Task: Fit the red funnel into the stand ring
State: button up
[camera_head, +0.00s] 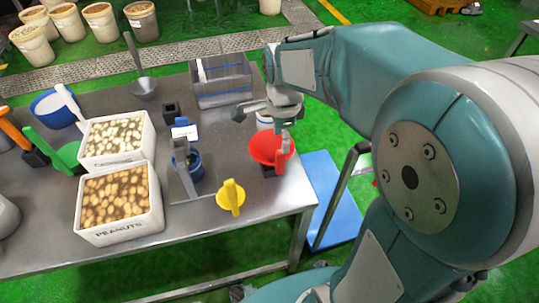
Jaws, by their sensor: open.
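The red funnel (262,149) is at the right end of the steel table, wide mouth up, with a red upright tab at its right side and a dark block partly visible below it. My gripper (264,121) is open just above and behind the funnel, its fingers spread; one finger comes down close to the red tab. I cannot tell whether they touch. A grey stand (181,166) with an upright post and flat base is left of the funnel. A blue cup (196,168) is beside its post. The stand's ring is too small to make out clearly.
Bare tabletop lies between the stand and the funnel.

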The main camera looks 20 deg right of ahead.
aim_at(280, 161)
notch_tip(280, 161, down, 9)
grip_shut()
dwell(0.4)
